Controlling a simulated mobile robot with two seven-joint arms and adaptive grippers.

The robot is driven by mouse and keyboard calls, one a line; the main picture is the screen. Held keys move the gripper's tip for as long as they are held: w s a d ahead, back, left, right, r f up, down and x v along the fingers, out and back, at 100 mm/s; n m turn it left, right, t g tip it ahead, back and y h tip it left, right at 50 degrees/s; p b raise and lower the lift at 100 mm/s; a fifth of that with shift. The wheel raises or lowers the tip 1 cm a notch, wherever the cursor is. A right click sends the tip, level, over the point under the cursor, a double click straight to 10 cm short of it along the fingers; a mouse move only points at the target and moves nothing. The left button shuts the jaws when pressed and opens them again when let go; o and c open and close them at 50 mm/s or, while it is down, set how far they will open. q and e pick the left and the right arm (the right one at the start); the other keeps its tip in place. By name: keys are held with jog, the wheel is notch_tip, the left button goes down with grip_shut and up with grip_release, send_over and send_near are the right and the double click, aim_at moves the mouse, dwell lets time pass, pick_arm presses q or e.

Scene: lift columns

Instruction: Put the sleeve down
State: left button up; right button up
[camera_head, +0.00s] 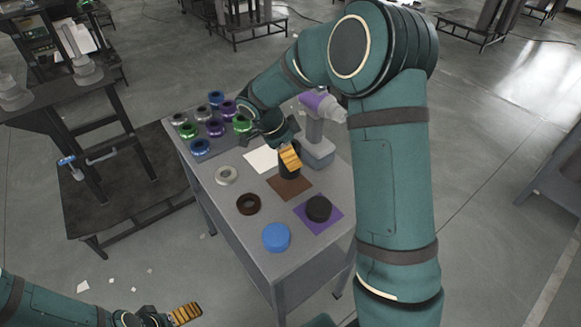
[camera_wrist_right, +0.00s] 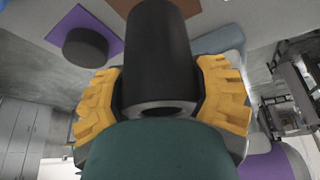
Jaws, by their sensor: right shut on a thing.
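The sleeve is a black hollow cylinder (camera_head: 287,170). My right gripper (camera_head: 290,157) is shut on it. In the right wrist view the sleeve (camera_wrist_right: 157,60) sits between the yellow fingers of that gripper (camera_wrist_right: 165,95), with its open end towards the camera. In the head view the sleeve is upright over the back part of a brown square mat (camera_head: 291,190). I cannot tell whether its lower end touches the mat. My left gripper (camera_head: 185,313) is at the bottom left, away from the table; its finger opening is unclear.
The grey table (camera_head: 234,223) bears a black disc (camera_head: 318,208) on a purple mat (camera_head: 333,225), a blue round piece (camera_head: 276,237), a brown ring (camera_head: 248,204), a pale ring (camera_head: 226,175) and a white mat (camera_head: 261,160). Several coloured rings stand back left.

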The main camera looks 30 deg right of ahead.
notch_tip(320, 180, down, 4)
jog(key=shift+f+b, duration=0.2)
jog(key=shift+b, duration=0.2)
jog(key=shift+r, duration=0.1)
jog(key=o, duration=1.4)
